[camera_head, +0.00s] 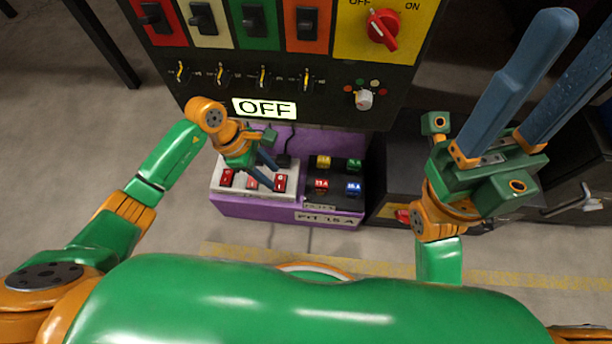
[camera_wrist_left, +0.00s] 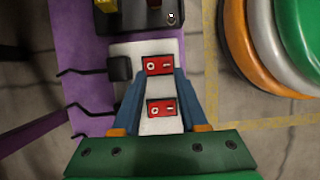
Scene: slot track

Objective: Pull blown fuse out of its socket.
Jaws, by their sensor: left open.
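Red fuses sit in a row in a white socket panel (camera_head: 214,188): a left one (camera_head: 226,177), a middle one (camera_head: 252,184) and a right one (camera_head: 281,183). I cannot tell which is blown. My left gripper (camera_head: 270,172) is open above the panel, its blue fingers pointing down near the right fuse. In the left wrist view, two red fuses (camera_wrist_left: 158,65) (camera_wrist_left: 162,108) show between the open fingers (camera_wrist_left: 159,80), and nothing is held. My right gripper (camera_head: 578,50) is raised at the right, its long fingers apart and empty.
Beside the panel, a dark tray holds yellow (camera_head: 322,162), green (camera_head: 354,165), red (camera_head: 321,185) and blue (camera_head: 353,188) spares. A label (camera_head: 325,218) reads "FIT 15 A". Behind stands a switch board with an "OFF" sign (camera_head: 264,108) and a red knob (camera_head: 383,29).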

